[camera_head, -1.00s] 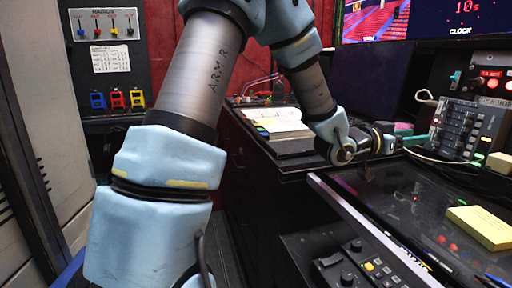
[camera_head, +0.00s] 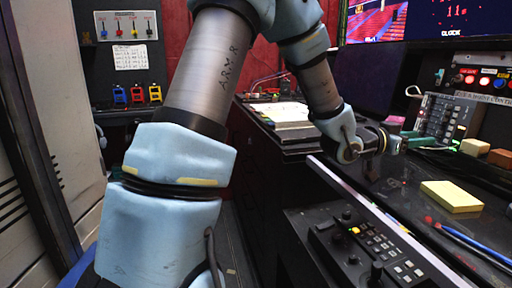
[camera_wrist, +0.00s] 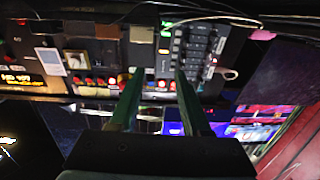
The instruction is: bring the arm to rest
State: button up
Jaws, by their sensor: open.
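My arm reaches from the lower left over the dark desk (camera_head: 400,190), with its wrist bent low at the desk's back part in the head view. My gripper (camera_wrist: 160,75) shows in the wrist view as two green fingers spread apart with nothing between them. In the head view the fingers are small and partly hidden by the wrist. Beyond the fingers, the wrist view shows the control box with rows of dark keys (camera_wrist: 195,45), upside down. The same control box (camera_head: 445,115) stands right of my wrist in the head view.
A yellow pad (camera_head: 451,196) and a blue pen (camera_head: 475,243) lie on the desk. A black button panel (camera_head: 350,245) is in front. An open book (camera_head: 285,115) lies behind my forearm. Coloured small stands (camera_head: 137,95) sit on a left shelf.

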jog(key=w+a+f+n+y+p, duration=0.1)
jog(key=w+a+y, duration=0.1)
jog(key=a, duration=0.1)
jog(key=w+a+f+n+t+y, duration=0.1)
jog(key=w+a+y, duration=0.1)
jog(key=a, duration=0.2)
jog(key=w+a+f+n+t+y+p, duration=0.1)
jog(key=w+a, duration=0.1)
jog(key=a, duration=0.2)
jog(key=shift+w+a+f+y+p, duration=0.1)
jog(key=shift+w+y+p, duration=0.15)
jog(key=shift+y+p, duration=0.15)
jog(key=s+a+f+n+y+p, duration=0.1)
jog(key=a+n+y+p, duration=0.15)
jog(key=a, duration=0.55)
jog(key=s+a+f+n+g+y+p, duration=0.15)
jog(key=a+y, duration=0.25)
jog(key=a, duration=0.5)
jog(key=a+n+y+p, duration=0.1)
jog(key=a+n+y, duration=0.2)
jog(key=a, duration=0.5)
jog(key=s+a+n+g+y+p, duration=0.1)
jog(key=s+a+n+g+p, duration=0.1)
jog(key=s+a, duration=0.7)
jog(key=shift+s+a+r+n+g, duration=0.3)
jog(key=shift+s+n+g, duration=0.4)
jog(key=shift+s+g, duration=0.35)
